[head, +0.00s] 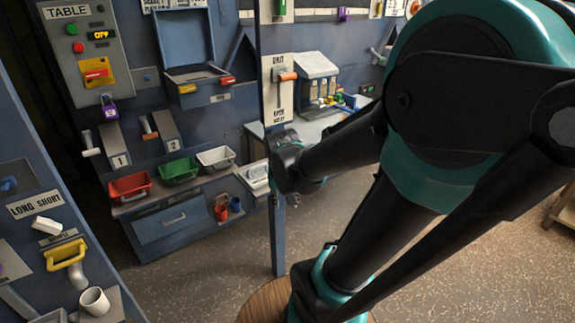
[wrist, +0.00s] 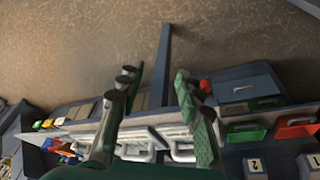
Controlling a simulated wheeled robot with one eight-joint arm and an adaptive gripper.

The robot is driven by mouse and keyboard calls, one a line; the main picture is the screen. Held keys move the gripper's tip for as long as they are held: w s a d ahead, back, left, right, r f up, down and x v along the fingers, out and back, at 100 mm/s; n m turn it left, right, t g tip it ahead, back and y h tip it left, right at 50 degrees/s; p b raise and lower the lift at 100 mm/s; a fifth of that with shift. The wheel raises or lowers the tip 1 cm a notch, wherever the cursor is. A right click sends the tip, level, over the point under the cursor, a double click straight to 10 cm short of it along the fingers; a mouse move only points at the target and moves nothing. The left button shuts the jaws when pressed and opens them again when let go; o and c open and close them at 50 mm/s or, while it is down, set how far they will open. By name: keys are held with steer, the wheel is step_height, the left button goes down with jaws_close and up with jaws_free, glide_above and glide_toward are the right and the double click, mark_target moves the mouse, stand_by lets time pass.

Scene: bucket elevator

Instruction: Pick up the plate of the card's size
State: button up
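My gripper (wrist: 156,78) is open in the wrist view, its two fingers apart with floor showing between the tips. Pale flat pieces with white loop handles (wrist: 182,150) lie behind the fingers, toward the bottom middle; they may be plates, but their sizes cannot be told. In the head view a small white tray with pale items (head: 255,176) stands at the end of the bin shelf, beside the far end of my arm. The fingers cannot be made out in the head view. I cannot make out a size card.
Red (head: 130,187), green (head: 179,171) and white (head: 216,158) bins sit on a shelf above a blue drawer (head: 170,220). A blue post (head: 275,220) stands beside the shelf. A LONG/SHORT panel (head: 45,203) is at left. Floor (head: 215,270) is clear in front.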

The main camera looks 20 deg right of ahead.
steer(key=w+a+r+m+g+h, duration=0.15)
steer(key=w+r+m+h, duration=0.35)
steer(key=w+r+m, duration=0.95)
steer(key=w+d+f+n, duration=0.1)
steer(key=d+f, duration=0.1)
steer(key=w+d+f+n, duration=0.1)
steer(key=w+f, duration=0.1)
steer(key=w+d+f+n, duration=0.1)
steer(key=d+f, duration=0.1)
steer(key=shift+w+d+f, duration=0.25)
steer(key=shift+d+f, duration=0.1)
steer(key=shift+f, duration=0.05)
steer(key=shift+w+x, duration=0.2)
steer(key=shift+x, duration=2.55)
steer(key=shift+a+f, duration=0.1)
steer(key=shift+a, duration=0.05)
steer(key=shift+c, duration=0.6)
jaws_close()
